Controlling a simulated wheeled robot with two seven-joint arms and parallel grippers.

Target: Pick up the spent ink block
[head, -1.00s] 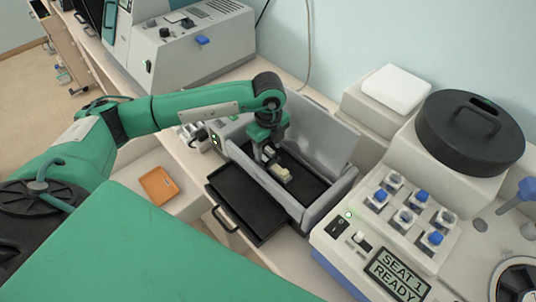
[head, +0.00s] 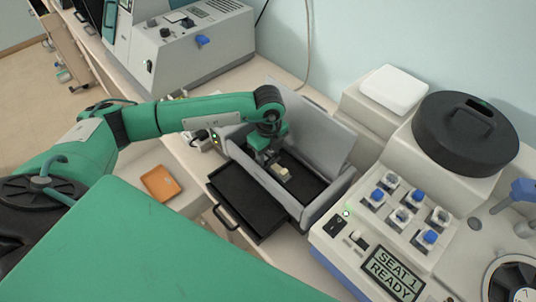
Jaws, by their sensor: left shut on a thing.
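The ink block (head: 283,174) is a small pale cream piece inside the open grey box (head: 311,215) with the black inner floor. My left gripper (head: 275,169) reaches down into the box from above and is shut on the block. The fingertips are small and partly hidden by the wrist, and I cannot tell whether the block touches the box floor. My right gripper is not in view.
A black drawer tray (head: 246,200) sticks out from the box's front. The box's grey lid (head: 318,130) stands open behind. A control machine (head: 385,225) with blue and clear knobs stands at right. An orange tray (head: 160,184) lies at left.

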